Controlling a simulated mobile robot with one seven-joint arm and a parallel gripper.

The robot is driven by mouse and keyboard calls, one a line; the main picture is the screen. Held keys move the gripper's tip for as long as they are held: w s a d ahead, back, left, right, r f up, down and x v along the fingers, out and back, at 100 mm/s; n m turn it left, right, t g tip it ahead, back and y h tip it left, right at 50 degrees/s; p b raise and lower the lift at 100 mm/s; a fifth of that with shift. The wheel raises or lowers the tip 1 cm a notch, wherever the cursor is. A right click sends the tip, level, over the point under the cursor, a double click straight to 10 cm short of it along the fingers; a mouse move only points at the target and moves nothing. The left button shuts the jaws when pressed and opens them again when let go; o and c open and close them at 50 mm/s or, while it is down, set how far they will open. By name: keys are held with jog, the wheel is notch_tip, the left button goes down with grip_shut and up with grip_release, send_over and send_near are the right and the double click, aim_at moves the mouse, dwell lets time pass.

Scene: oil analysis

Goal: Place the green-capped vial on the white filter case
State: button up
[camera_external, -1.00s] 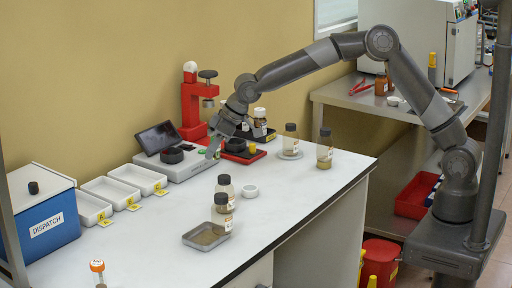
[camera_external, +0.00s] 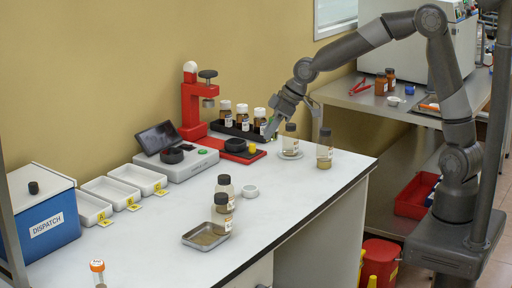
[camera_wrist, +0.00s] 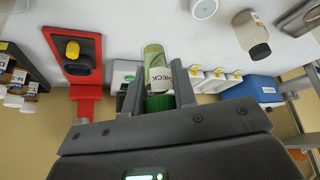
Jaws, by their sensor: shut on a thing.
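My gripper (camera_external: 276,122) is in the air above the back right part of the white bench, near the dark-capped bottles. It is shut on the green-capped vial (camera_wrist: 156,56), and the green cap (camera_wrist: 159,102) sits low between the fingers in the wrist view. The vial has a clear body with pale yellow-green contents and a white label reading "CHECK". In the external view the vial is small and partly hidden by the gripper. A small white round case (camera_external: 250,190), likely the filter case, lies mid-bench, apart from the gripper; it also shows in the wrist view (camera_wrist: 203,8).
A white instrument (camera_external: 178,167), a red press (camera_external: 191,105) and a rack of bottles (camera_external: 242,112) line the back. Jars (camera_external: 325,150) stand at the right, others (camera_external: 224,186) beside a metal tray (camera_external: 207,236). The front middle bench is clear.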

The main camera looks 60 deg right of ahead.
send_over(247, 188)
notch_tip(247, 188, down, 7)
jog(key=shift+w+d+r, duration=0.1)
jog(key=shift+d, duration=0.05)
jog(key=shift+f, duration=2.05)
jog(key=shift+f, duration=0.15)
jog(key=o, duration=1)
jog(key=shift+r, duration=0.5)
jog(key=v, duration=1.1)
jog(key=shift+d+r, duration=0.1)
jog(key=shift+r, duration=0.05)
jog(key=shift+d, duration=0.1)
